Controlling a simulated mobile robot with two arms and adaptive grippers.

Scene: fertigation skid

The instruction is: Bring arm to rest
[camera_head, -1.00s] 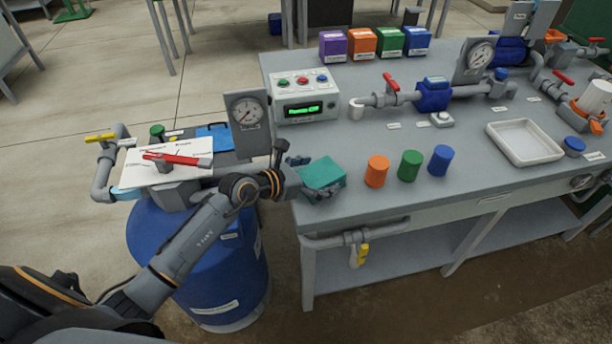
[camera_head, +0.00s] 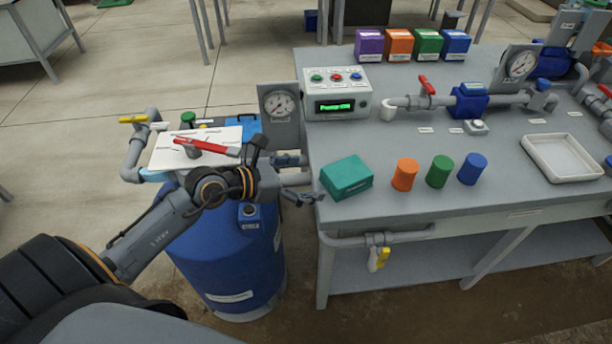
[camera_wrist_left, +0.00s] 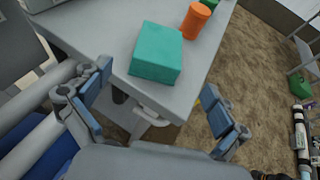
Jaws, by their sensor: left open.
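My left gripper (camera_head: 298,178) is open and empty, just off the left edge of the grey bench (camera_head: 420,205) in the head view. In the left wrist view its two fingers (camera_wrist_left: 160,108) are spread wide with nothing between them. A teal box (camera_head: 346,177) sits on the bench near its left front corner, apart from the fingers. It also shows ahead of the fingers in the left wrist view (camera_wrist_left: 157,53). My right gripper is not in view.
A blue barrel (camera_head: 230,265) stands below my left arm, beside pipes and a gauge (camera_head: 280,104). Orange (camera_head: 405,174), green (camera_head: 439,171) and blue (camera_head: 472,168) cylinders stand right of the box. A control box (camera_head: 337,92) and white tray (camera_head: 527,160) are on the bench.

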